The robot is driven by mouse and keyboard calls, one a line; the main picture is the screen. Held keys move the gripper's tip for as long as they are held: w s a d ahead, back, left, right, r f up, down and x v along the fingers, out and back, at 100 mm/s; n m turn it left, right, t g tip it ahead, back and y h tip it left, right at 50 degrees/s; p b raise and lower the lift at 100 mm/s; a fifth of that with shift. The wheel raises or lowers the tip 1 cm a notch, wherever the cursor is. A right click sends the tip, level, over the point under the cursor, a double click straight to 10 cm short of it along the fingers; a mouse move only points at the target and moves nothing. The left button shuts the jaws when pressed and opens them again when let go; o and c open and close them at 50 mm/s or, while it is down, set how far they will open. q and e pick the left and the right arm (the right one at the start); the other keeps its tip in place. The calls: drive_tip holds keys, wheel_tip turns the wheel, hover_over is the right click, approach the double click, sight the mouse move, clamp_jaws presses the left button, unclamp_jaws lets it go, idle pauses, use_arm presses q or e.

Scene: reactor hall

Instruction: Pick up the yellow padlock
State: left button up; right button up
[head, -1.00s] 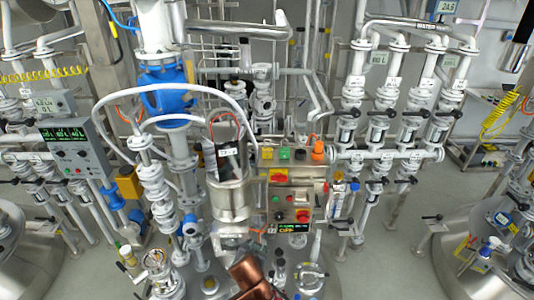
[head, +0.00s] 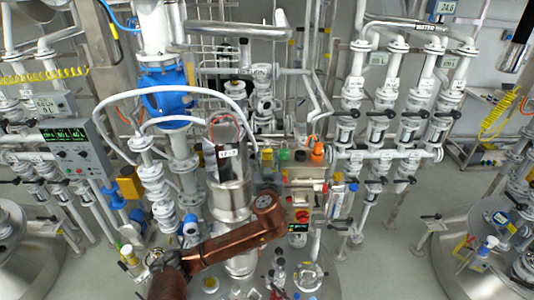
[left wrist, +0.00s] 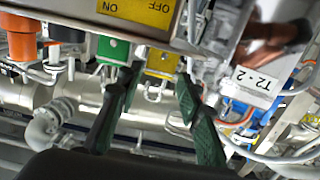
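The yellow padlock (head: 267,154) sits at the left end of a row of coloured padlocks on top of the steel control box. In the left wrist view the yellow padlock (left wrist: 162,62) shows beyond and between my fingertips, with its metal shackle towards the bottom of the picture. My left gripper (left wrist: 156,80) is open, with a dark green-black finger on each side. Nothing is held between the fingers. In the head view my copper-coloured left arm covers part of the box front, and the fingers cannot be made out clearly. My right gripper is not in view.
A green padlock (left wrist: 112,48) is close beside the left finger in the wrist view. An orange padlock (head: 317,150) stands further along the row. A steel vessel labelled T2-2 (head: 229,188) stands just left of the box. Pipes and hoses crowd the area.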

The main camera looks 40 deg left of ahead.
sight(267, 154)
use_arm(q)
drive_tip(key=shift+p+x, duration=0.3)
drive_tip(key=shift+x, duration=1.25)
drive_tip(key=shift+f, duration=0.15)
drive_tip(key=shift+s, duration=0.1)
drive_tip(key=shift+c, duration=0.2)
drive_tip(key=c, duration=0.7)
